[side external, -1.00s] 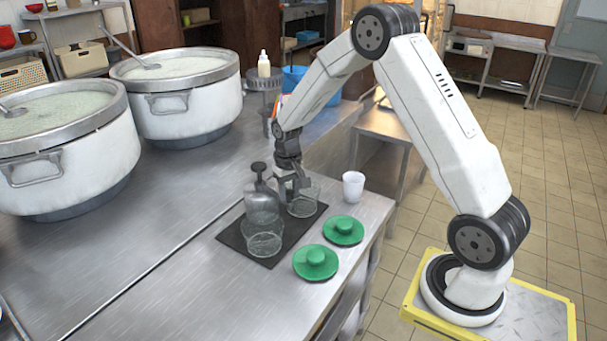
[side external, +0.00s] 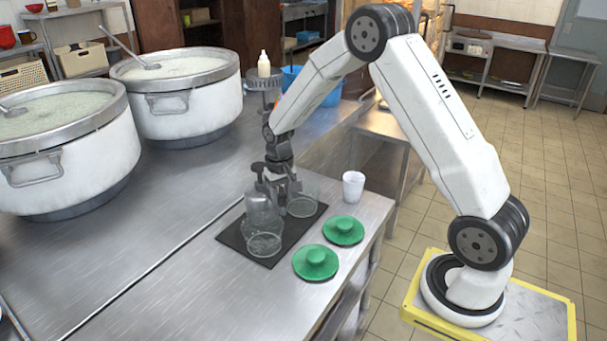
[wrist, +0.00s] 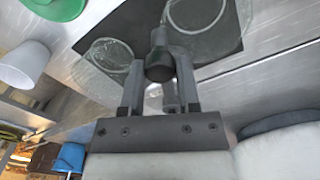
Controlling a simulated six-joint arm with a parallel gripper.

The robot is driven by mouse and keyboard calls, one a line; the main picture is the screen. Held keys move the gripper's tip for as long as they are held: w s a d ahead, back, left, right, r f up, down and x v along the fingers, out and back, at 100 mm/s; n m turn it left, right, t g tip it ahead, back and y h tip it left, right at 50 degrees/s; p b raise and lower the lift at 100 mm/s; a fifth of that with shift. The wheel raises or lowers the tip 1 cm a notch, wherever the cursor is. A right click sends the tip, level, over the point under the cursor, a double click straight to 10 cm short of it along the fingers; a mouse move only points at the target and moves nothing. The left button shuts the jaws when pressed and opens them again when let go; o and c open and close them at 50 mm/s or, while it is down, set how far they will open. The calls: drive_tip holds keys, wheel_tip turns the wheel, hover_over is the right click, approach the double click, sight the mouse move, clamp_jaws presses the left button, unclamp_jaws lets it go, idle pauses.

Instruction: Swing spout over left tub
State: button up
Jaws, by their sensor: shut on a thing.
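A clear pump bottle (side external: 259,203) with a dark pump top (side external: 258,168) stands upright on a black mat (side external: 234,239). Two clear round tubs are on the mat: the left tub (side external: 264,244) in front of the bottle, the other tub (side external: 304,204) to its right. My gripper (side external: 268,188) is at the bottle's upper part, its fingers shut on the dark pump head. In the wrist view the pump head (wrist: 160,66) sits between my fingers, with both tubs beyond.
Two green lids (side external: 316,262) (side external: 344,230) lie right of the mat. A white cup (side external: 353,186) stands behind them near the counter edge. Two large stockpots (side external: 189,105) (side external: 66,160) stand at the left.

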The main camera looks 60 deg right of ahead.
sight(268, 198)
drive_tip(key=shift+w+a, duration=0.3)
drive_tip(key=shift+a, duration=0.4)
drive_tip(key=shift+w+a, duration=0.6)
drive_tip(key=shift+a, duration=0.25)
drive_tip(key=shift+w+a, duration=0.7)
drive_tip(key=shift+w, duration=0.05)
drive_tip(key=o, duration=0.6)
drive_tip(key=shift+o, duration=0.2)
